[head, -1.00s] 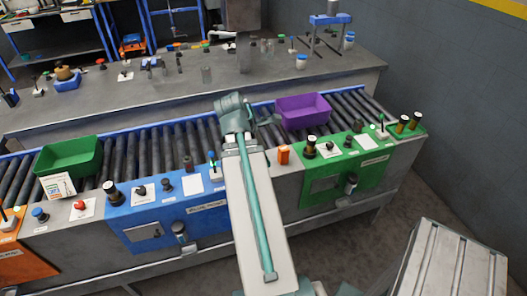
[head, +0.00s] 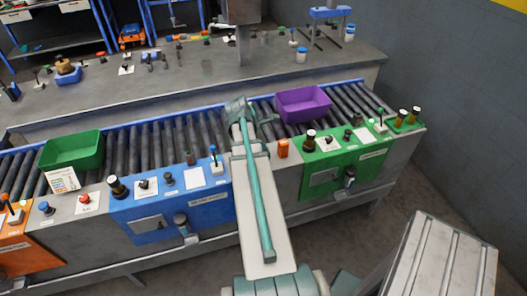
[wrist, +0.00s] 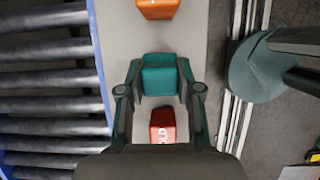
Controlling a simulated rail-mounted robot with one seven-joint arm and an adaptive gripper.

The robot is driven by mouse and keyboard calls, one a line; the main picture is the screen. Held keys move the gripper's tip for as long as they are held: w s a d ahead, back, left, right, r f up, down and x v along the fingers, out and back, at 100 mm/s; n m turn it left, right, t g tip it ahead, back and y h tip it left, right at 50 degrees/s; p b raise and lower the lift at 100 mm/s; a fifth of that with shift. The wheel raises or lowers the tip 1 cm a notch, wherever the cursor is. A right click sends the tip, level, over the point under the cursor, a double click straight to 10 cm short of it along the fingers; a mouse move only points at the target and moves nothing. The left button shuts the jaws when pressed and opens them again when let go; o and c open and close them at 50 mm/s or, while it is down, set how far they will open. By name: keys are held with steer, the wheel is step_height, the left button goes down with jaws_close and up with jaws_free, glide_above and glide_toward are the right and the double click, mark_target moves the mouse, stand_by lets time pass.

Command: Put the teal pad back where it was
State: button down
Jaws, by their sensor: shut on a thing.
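The teal pad (wrist: 160,80) shows in the wrist view between the fingertips of my gripper (wrist: 160,83), which is shut on it. The gripper and pad are over the grey counter strip (wrist: 135,40), between an orange block (wrist: 157,8) and a red block with white letters (wrist: 162,125). I cannot tell whether the pad touches the strip.
The roller conveyor (head: 150,140) runs behind the strip, carrying a green bin (head: 72,150) and a purple bin (head: 303,104). Knobs and levers stand along the blue panel (head: 180,208) and green panel (head: 340,170). A slatted grey surface (head: 440,260) is at the lower right.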

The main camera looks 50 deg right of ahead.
steer(key=shift+f, duration=1.05)
steer(key=shift+f, duration=0.1)
steer(key=c, duration=0.8)
jaws_free()
steer(key=b+v, duration=0.1)
steer(key=v, duration=1.1)
steer(key=shift+r+b, duration=0.2)
steer(key=shift+b, duration=0.15)
